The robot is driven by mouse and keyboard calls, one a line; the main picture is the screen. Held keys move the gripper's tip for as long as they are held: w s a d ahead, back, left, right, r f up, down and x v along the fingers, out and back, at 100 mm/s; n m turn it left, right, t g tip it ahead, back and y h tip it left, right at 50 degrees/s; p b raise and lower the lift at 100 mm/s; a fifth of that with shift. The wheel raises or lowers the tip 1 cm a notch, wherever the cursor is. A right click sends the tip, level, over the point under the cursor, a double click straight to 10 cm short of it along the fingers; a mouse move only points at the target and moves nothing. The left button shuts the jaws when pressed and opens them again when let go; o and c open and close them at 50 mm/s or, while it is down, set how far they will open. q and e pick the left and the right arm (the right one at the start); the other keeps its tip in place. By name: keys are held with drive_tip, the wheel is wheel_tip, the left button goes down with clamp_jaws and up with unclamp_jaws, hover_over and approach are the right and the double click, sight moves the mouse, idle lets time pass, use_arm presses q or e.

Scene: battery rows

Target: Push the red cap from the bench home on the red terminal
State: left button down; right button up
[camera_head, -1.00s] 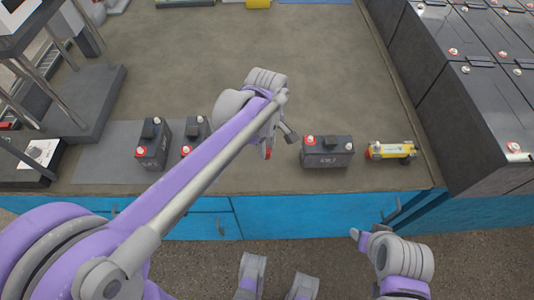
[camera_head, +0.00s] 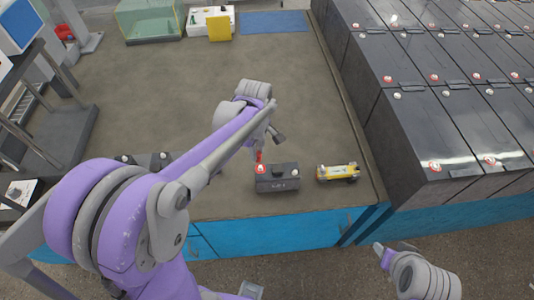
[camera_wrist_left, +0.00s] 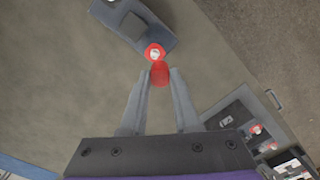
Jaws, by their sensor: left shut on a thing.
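The small dark battery (camera_head: 278,184) stands upright near the bench's front edge. Its red terminal (camera_head: 261,169) is at the left end of its top, with a pale post. My left gripper (camera_head: 262,150) is shut on the red cap (camera_head: 258,156), just above or beside that terminal. In the left wrist view the red cap (camera_wrist_left: 160,74) sits between the fingertips, its edge overlapping the red terminal (camera_wrist_left: 155,52). Whether they touch I cannot tell. My right gripper (camera_head: 381,250) is low in front of the bench, its jaw state unclear.
A yellow device (camera_head: 337,173) lies right of the battery. Other small batteries (camera_head: 143,160) stand left, partly behind my left arm. Large black batteries (camera_head: 430,130) fill the right side. A glass box (camera_head: 150,20) and a blue mat (camera_head: 273,22) lie far back. The bench middle is clear.

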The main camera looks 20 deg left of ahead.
sight(260, 157)
use_arm(q)
drive_tip(key=shift+w+d+r, duration=0.2)
drive_tip(key=shift+w+r, duration=0.15)
drive_tip(key=shift+w, duration=0.15)
drive_tip(key=shift+f, duration=0.1)
drive_tip(key=shift+s+f, duration=0.15)
drive_tip(key=shift+f, duration=0.6)
drive_tip(key=shift+f+b, duration=0.95)
drive_tip(key=shift+f, duration=0.5)
use_arm(e)
drive_tip(key=shift+s+d+f, duration=0.25)
drive_tip(key=shift+f, duration=0.25)
drive_tip(key=shift+s+d+f, duration=0.25)
drive_tip(key=shift+f, duration=0.25)
drive_tip(key=shift+f, duration=0.2)
use_arm(q)
drive_tip(key=shift+f+b, duration=1.1)
drive_tip(key=shift+f, duration=0.35)
use_arm(e)
drive_tip(key=shift+s+f, duration=0.25)
drive_tip(key=shift+f, duration=0.4)
drive_tip(key=shift+s+f, duration=0.2)
drive_tip(key=shift+f, duration=0.45)
use_arm(q)
drive_tip(key=c, duration=0.6)
unclamp_jaws()
